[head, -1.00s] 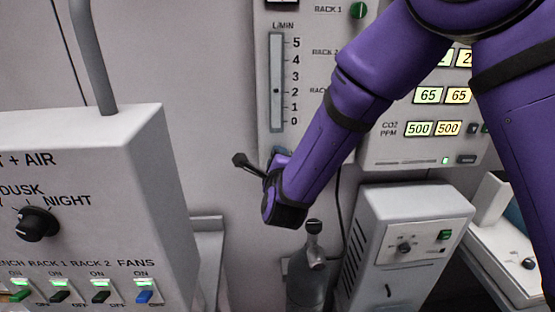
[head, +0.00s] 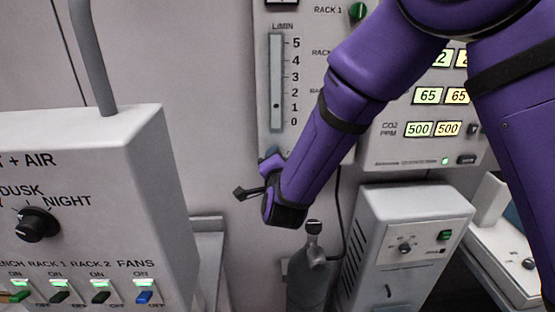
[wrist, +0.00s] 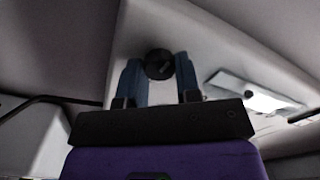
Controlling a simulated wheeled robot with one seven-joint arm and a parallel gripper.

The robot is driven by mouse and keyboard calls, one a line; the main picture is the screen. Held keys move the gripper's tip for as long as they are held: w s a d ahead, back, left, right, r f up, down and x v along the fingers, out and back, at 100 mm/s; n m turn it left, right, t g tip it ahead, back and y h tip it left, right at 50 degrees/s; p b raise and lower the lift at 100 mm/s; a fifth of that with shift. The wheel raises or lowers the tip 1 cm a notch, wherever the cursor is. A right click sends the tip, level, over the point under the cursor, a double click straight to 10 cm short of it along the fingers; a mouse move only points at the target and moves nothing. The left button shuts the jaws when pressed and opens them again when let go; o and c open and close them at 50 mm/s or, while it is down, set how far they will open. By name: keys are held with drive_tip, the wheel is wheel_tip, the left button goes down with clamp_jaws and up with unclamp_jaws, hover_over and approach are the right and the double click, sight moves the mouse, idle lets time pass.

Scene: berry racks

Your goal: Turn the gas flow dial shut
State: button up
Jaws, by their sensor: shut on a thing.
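The gas flow dial (wrist: 158,64) is a round black knob on a pale panel in the wrist view. My gripper (wrist: 158,68) has its two blue-grey fingers on either side of the knob, shut on it. In the head view my wrist hides the dial, and only a bit of blue finger shows at the foot of the flow meter (head: 263,75). The meter has an L/MIN scale from 0 to 5, and its small dark float (head: 277,106) stands at about 1.
A grey control box (head: 160,190) with a knob and lit switches stands close on the left. A grey bottle (head: 312,270) and a white unit (head: 408,210) stand below my forearm. A panel of lit displays (head: 420,129) is on the right.

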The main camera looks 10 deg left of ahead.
drive_tip(key=n, duration=1.1)
drive_tip(key=shift+s+f, duration=0.1)
idle(0.5)
drive_tip(key=o, duration=0.9)
drive_tip(key=v, duration=1)
drive_tip(key=shift+s, duration=0.35)
